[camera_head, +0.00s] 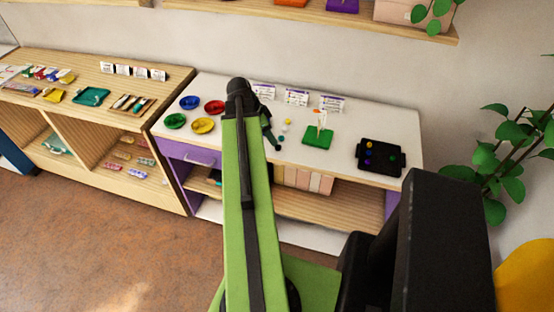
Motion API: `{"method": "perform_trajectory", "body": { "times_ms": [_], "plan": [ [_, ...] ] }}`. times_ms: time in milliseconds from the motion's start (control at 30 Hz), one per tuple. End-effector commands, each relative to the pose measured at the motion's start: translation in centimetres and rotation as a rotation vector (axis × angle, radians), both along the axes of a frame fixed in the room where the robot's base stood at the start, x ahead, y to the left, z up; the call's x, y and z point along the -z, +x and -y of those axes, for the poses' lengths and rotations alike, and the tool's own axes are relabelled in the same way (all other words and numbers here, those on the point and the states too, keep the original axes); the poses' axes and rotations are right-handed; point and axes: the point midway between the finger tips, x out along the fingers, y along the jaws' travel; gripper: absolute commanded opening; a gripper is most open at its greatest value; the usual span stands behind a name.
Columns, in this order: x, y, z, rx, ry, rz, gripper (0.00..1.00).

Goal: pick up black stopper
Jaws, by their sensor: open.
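My gripper (274,140) is at the end of my green arm, over the front middle of the white table top (350,116). It is small and dark here, and its jaws are open. A few small beads lie just right of it: a pale one, a yellow one (284,128) and a dark teal one (281,138). I cannot make out a separate black stopper; it may be hidden by my arm or lost against the dark gripper. A green board (318,138) with upright pegs stands right of the beads.
A black tray (367,157) with coloured beads sits at the right. Blue (190,102), red (215,106), green (175,121) and yellow (203,125) bowls stand left of my arm. White cards (297,97) line the back. A plant (510,150) is beyond the right end.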

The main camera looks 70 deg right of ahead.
Motion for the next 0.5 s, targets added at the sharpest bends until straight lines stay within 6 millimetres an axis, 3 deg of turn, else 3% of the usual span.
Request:
{"method": "perform_trajectory", "body": {
  "times_ms": [33,267,500],
  "plan": [
    [1.4,-0.2,0.2,0.0,0.0,0.0,0.49],
    [1.6,-0.4,0.4,-0.002,0.001,-0.001,0.49],
    [5.4,-1.7,0.9,0.0,0.0,0.0,0.49]
  ]
}}
